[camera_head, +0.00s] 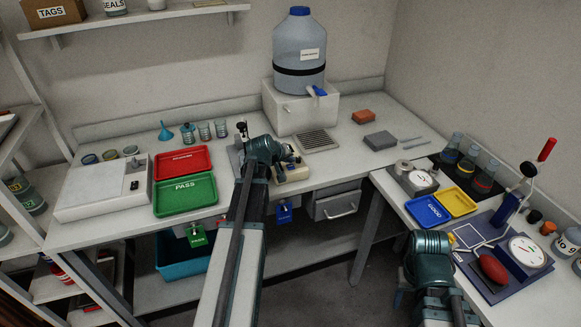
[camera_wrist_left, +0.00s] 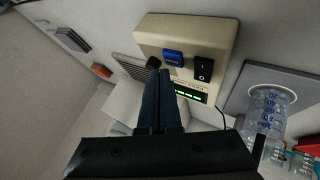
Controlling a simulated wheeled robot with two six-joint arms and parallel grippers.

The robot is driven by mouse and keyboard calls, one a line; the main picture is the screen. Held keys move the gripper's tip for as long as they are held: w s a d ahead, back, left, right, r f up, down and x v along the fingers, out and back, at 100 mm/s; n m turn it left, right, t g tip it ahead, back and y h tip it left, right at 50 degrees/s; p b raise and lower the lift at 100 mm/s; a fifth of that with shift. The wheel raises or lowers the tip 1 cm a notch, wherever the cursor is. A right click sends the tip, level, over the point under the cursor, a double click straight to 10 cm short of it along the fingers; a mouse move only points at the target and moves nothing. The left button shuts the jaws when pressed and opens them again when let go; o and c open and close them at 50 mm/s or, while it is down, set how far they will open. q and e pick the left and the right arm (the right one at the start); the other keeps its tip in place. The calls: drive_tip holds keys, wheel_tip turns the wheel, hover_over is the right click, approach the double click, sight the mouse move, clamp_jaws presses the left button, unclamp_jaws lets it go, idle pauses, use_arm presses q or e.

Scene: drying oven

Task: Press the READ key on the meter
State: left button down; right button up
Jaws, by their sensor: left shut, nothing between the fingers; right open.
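The meter (camera_wrist_left: 190,32) is a beige box with a blue key (camera_wrist_left: 172,57), a black rocker switch (camera_wrist_left: 203,69) and a lit green display (camera_wrist_left: 190,93). The blue key's lettering is too small to read. My left gripper (camera_wrist_left: 155,75) is shut and empty. Its fingertips show just beside the blue key, by a dark round part of the meter; I cannot tell whether they touch. In the head view the meter (camera_head: 293,173) is partly hidden by my left wrist. My right gripper (camera_head: 430,247) is at the right bench, its fingers hidden by the wrist.
A green PASS tray (camera_head: 185,196) and a red tray (camera_head: 182,163) lie left of the meter. A large water bottle (camera_head: 299,60) stands on a box behind it. A clear cylinder (camera_wrist_left: 267,112) stands close to the meter. Flasks, trays and a gauge (camera_head: 527,250) crowd the right bench.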

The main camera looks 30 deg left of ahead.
sight(290, 168)
use_arm(q)
drive_tip(key=shift+f+b, duration=0.35)
drive_tip(key=shift+f, duration=0.05)
drive_tip(key=shift+f+b, duration=0.4)
drive_tip(key=shift+f, duration=0.05)
idle(0.6)
drive_tip(key=shift+r, duration=0.15)
drive_tip(key=shift+r+p, duration=0.7)
drive_tip(key=shift+p, duration=0.15)
wheel_tip(290, 168, up, 5)
drive_tip(key=p, duration=0.5)
drive_tip(key=shift+r, duration=0.1)
idle(0.6)
